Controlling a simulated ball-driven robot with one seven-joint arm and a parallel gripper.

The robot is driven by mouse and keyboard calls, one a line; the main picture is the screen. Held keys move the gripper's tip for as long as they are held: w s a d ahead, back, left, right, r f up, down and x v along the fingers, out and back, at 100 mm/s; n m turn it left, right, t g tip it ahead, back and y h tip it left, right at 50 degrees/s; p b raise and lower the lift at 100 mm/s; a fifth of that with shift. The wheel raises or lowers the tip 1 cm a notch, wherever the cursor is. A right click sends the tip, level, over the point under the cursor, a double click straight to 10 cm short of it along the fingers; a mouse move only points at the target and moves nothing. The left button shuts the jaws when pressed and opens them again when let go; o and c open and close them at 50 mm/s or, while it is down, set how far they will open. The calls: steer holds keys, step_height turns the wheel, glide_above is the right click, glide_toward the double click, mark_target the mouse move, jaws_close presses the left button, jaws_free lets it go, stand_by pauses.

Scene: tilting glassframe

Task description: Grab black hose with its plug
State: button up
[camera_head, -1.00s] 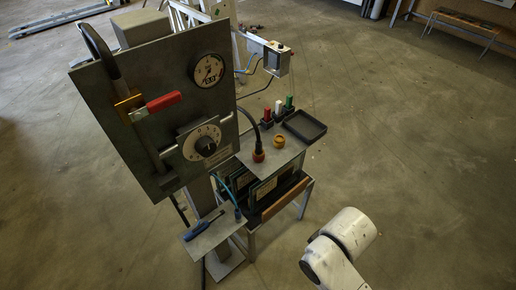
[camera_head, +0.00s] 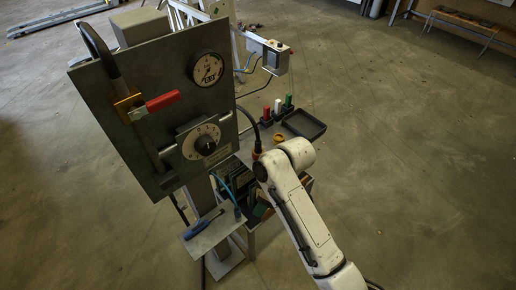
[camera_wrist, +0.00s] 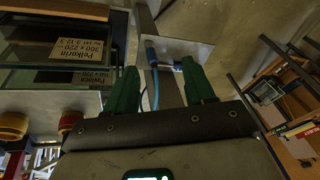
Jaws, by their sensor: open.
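The black hose (camera_head: 254,130) curves down beside the grey panel to its orange-red plug (camera_head: 257,154) on the small table, partly hidden by my arm. In the wrist view, two orange and yellow round fittings lie at the left edge, outside my fingers; I cannot tell which is the plug. My gripper (camera_wrist: 160,86) is open, with two green fingers and nothing held between them. In the head view the fingers are hidden behind my white arm, which reaches over the table.
A panel (camera_head: 150,90) with gauge, dial and red-handled lever stands left. A black tray (camera_head: 303,125) and red, white and green pieces (camera_head: 277,107) are behind my arm. Labelled glass plates (camera_wrist: 60,50) show at upper left in the wrist view. A blue cable (camera_wrist: 153,75) lies beyond the fingers.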

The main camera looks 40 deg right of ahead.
mark_target(259, 140)
steer(key=w+d+r+n, duration=0.6)
steer(key=w+d+r, duration=0.6)
steer(key=w+d, duration=0.25)
steer(key=shift+t+y, duration=0.3)
steer(key=x, duration=0.3)
steer(key=p+x, duration=0.1)
steer(key=x, duration=0.6)
steer(key=shift+s+d+f, duration=0.1)
steer(key=shift+d+f, duration=0.15)
steer(key=shift+d, duration=0.1)
jaws_close()
